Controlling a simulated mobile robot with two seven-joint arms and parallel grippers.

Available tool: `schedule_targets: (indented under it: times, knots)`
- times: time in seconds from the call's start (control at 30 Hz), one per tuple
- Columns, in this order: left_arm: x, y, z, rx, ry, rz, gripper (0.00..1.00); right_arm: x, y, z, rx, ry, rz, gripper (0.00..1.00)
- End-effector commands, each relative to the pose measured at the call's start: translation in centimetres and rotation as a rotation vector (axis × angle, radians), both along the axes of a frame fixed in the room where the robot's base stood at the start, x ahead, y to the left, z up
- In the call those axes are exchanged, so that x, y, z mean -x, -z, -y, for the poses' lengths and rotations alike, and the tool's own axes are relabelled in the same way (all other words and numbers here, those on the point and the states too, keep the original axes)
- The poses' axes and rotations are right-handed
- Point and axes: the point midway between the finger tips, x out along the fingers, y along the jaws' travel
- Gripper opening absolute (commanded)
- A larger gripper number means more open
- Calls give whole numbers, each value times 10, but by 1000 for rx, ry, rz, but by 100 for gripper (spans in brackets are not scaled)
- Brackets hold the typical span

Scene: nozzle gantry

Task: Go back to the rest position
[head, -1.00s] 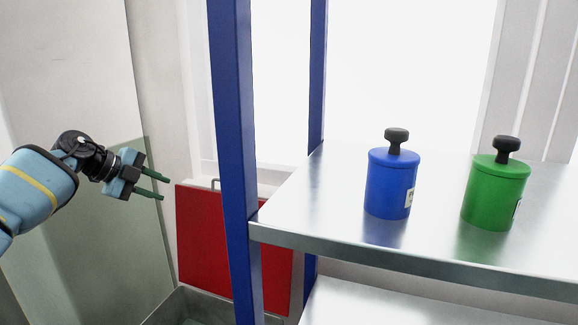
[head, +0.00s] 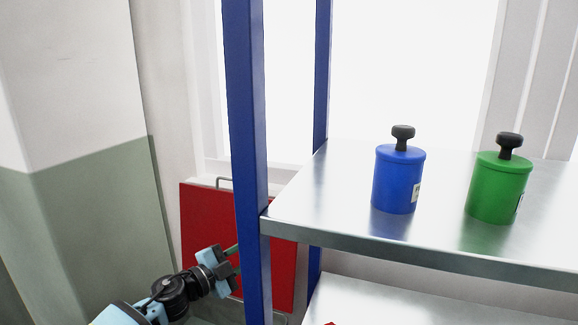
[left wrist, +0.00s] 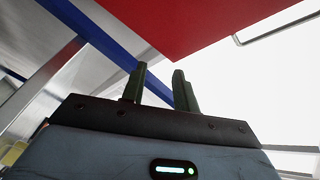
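My left gripper (head: 236,258) is low at the left of the head view, in front of the red panel and just left of the blue shelf post. Part of its fingers is hard to make out there. In the left wrist view its two dark green fingers (left wrist: 160,88) stand apart with nothing between them, so it is open and empty. My right gripper is not in view.
A blue post (head: 246,150) stands close beside my left gripper. The metal shelf (head: 330,210) holds a blue canister (head: 398,182) and a green canister (head: 496,190) with black knobs. A red panel (head: 207,222) with a handle is behind; it also shows in the left wrist view (left wrist: 190,25).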

Motion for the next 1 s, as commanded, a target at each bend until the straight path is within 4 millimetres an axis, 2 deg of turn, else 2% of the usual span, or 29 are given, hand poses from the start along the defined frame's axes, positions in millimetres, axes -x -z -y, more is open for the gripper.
schedule_targets:
  times: [0.07, 0.2, 0.37, 0.57, 0.67, 0.8, 0.87, 0.9, 1.0]
  knots:
    - [18, 21, 6, 88, -74, -38, 30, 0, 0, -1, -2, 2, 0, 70]
    - [48, 52, 1, 214, -233, -127, 30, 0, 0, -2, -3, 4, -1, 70]
    - [89, 94, -17, 318, -431, -278, 30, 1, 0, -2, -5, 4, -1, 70]
    - [159, 153, -48, 381, -676, -526, 30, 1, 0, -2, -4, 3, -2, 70]
    - [203, 181, -64, 385, -790, -670, 30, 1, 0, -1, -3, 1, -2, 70]
    - [274, 215, -85, 362, -930, -889, 30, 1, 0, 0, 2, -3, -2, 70]
    - [307, 226, -92, 343, -984, -986, 30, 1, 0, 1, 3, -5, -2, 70]
    - [330, 232, -97, 329, -1015, -1053, 30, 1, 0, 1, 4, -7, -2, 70]
    - [384, 242, -106, 284, -1076, -1204, 30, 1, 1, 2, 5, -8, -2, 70]
